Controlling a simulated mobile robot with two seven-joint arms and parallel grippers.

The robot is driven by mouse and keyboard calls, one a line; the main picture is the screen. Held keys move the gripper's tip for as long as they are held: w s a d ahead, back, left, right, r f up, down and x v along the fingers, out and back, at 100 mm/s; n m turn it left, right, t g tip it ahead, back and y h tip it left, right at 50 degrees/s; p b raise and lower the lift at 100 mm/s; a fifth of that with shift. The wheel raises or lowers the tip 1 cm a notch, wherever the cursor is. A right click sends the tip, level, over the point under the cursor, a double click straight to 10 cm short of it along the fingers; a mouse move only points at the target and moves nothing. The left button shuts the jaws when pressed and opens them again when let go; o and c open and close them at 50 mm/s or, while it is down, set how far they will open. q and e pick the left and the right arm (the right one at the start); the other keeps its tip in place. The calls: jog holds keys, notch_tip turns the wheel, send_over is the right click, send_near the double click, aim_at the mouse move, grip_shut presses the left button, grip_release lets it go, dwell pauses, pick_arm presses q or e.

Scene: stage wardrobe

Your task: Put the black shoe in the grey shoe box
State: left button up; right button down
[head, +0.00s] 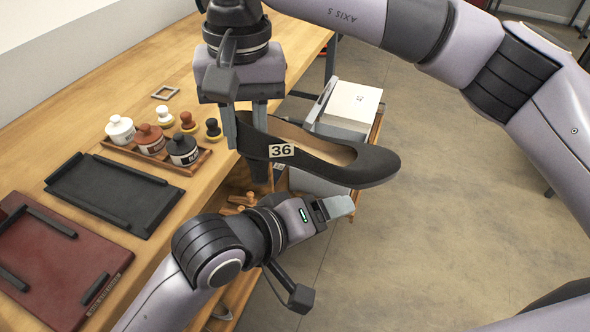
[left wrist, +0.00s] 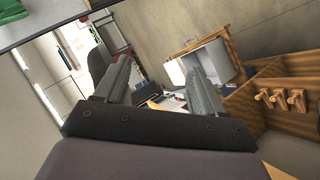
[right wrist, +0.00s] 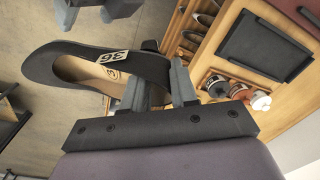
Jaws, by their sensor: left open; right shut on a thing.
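A grey box (head: 318,184), seemingly the shoe box, is partly hidden behind and below the shoe. It shows in the left wrist view as an open box (left wrist: 215,62). My left gripper (head: 335,207) is open and empty, just below the shoe.
A white box (head: 352,102) stands behind the shoe. The wooden table (head: 75,125) carries a rack of polish jars (head: 183,150), a black tray (head: 112,192) and a dark red tray (head: 60,265). Wooden pegs (left wrist: 280,98) stick out below.

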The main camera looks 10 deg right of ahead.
pick_arm(q)
jog(key=s+d+r+g+y, duration=0.1)
jog(key=s+d+r+y, duration=0.1)
jog(key=s+r, duration=0.25)
jog(key=n+t+y, duration=0.3)
jog(key=t+y, duration=0.1)
jog(key=t, duration=0.1)
send_near(309, 163)
jog(key=shift+d, duration=0.55)
jog(key=x, duration=0.7)
jog(key=a+x, duration=0.1)
jog(key=x, duration=0.3)
jog(key=shift+w+d+f, duration=0.15)
jog(key=shift+w+f, duration=0.15)
jog(key=shift+w, duration=0.05)
